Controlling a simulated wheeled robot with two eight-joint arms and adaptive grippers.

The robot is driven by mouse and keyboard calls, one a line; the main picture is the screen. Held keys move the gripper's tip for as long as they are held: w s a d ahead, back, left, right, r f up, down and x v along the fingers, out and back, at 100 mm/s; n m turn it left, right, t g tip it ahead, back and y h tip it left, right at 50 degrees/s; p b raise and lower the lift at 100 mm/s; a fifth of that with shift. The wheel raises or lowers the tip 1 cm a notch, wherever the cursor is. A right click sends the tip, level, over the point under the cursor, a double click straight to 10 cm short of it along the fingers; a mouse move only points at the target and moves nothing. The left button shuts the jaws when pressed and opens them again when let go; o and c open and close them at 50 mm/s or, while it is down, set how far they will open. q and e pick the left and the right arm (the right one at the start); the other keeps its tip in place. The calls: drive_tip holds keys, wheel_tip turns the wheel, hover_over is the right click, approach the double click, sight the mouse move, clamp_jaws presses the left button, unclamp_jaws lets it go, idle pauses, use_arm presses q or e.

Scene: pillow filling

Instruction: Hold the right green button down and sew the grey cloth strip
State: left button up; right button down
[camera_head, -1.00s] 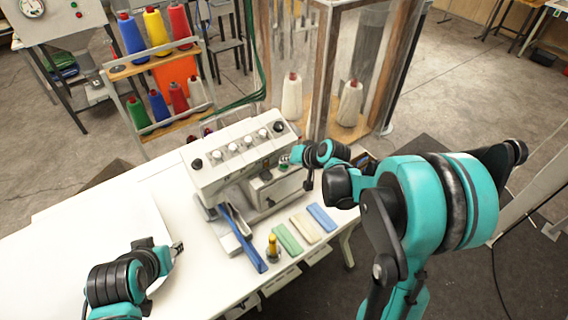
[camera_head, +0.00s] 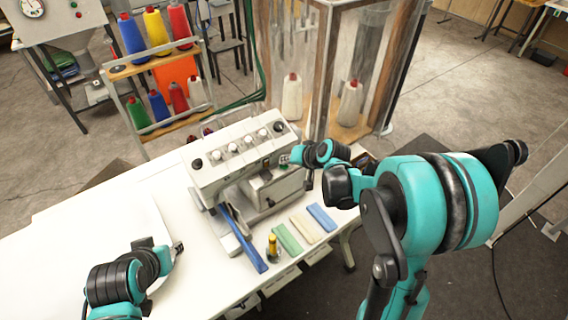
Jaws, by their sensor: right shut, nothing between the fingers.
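The white sewing machine (camera_head: 222,174) stands on the white table. My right gripper (camera_head: 285,159) is shut and empty at the right end of the machine's front. A small patch of green (camera_head: 283,166), likely the right green button, shows just below its fingertips; contact cannot be told. A long blue strip (camera_head: 243,240) runs from under the machine toward the table's front edge. A green strip (camera_head: 287,239), a pale beige-grey strip (camera_head: 306,228) and a blue strip (camera_head: 321,217) lie side by side to its right. My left gripper (camera_head: 178,248) is above the table at left, its jaws unclear.
A small yellow-topped item (camera_head: 272,246) stands between the long blue strip and the green strip. A rack (camera_head: 157,67) with several coloured thread cones is behind the machine. A clear-walled cabinet (camera_head: 322,75) stands behind at right. The left part of the table is mostly bare.

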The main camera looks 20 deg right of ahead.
sight(286, 166)
drive_tip(key=shift+r, duration=0.1)
drive_tip(key=shift+r+p, duration=0.65)
drive_tip(key=shift+r, duration=0.15)
drive_tip(key=shift+r+p, duration=1.85)
drive_tip(key=shift+r, duration=0.75)
drive_tip(key=shift+f, duration=0.1)
